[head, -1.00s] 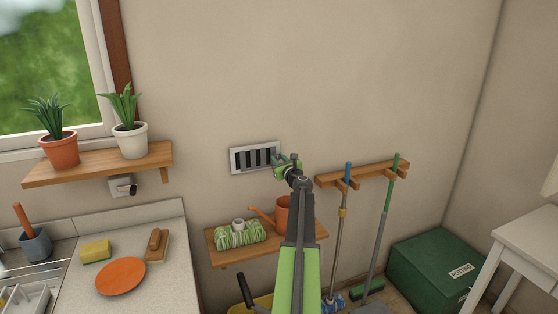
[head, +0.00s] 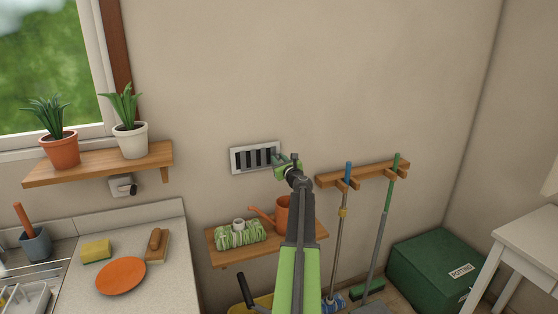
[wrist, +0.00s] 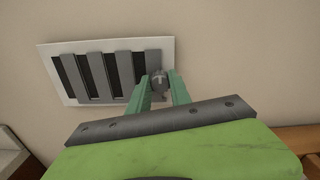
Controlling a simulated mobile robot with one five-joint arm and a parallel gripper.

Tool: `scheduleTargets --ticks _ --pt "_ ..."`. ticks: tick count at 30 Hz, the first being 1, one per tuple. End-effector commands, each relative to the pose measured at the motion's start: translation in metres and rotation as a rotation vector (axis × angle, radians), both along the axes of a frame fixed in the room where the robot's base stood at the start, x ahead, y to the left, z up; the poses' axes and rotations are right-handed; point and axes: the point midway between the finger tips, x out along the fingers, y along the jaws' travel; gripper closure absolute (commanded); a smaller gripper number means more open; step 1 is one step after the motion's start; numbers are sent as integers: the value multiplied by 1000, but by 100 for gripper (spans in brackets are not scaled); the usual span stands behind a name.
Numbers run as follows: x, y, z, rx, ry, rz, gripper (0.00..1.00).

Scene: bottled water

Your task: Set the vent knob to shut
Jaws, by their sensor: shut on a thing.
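The vent (head: 254,157) is a pale plate on the wall with dark upright slats and dark gaps between them. In the wrist view the vent (wrist: 66,51) shows its slats partly apart, with dark openings visible. The vent knob (wrist: 158,82) is a small round grey knob at the right end of the vent, with a lighter mark on it. My gripper (wrist: 161,88) is shut on the knob, one green finger on each side. In the head view my gripper (head: 286,163) is at the vent's right edge and hides the knob.
Below the vent is a wooden shelf (head: 232,262) with an orange watering can (head: 283,212) and a green-striped bundle (head: 240,235). To the right, a wall rack (head: 365,174) holds a mop and a broom. The wall above the vent is bare.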

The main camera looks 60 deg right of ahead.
Motion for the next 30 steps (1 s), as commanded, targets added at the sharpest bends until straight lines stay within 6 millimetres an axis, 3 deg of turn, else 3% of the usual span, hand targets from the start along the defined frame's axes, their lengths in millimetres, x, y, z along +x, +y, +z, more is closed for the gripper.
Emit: scheduleTargets --ticks 11,18,26,27,30 --pt "-2 0 -1 -1 3 -2 100" --pt "12 20 -1 -1 3 0 100" --pt "14 22 -1 -2 4 1 100" --pt "14 22 -1 -3 3 1 72" --pt "14 22 -1 -2 3 1 58"
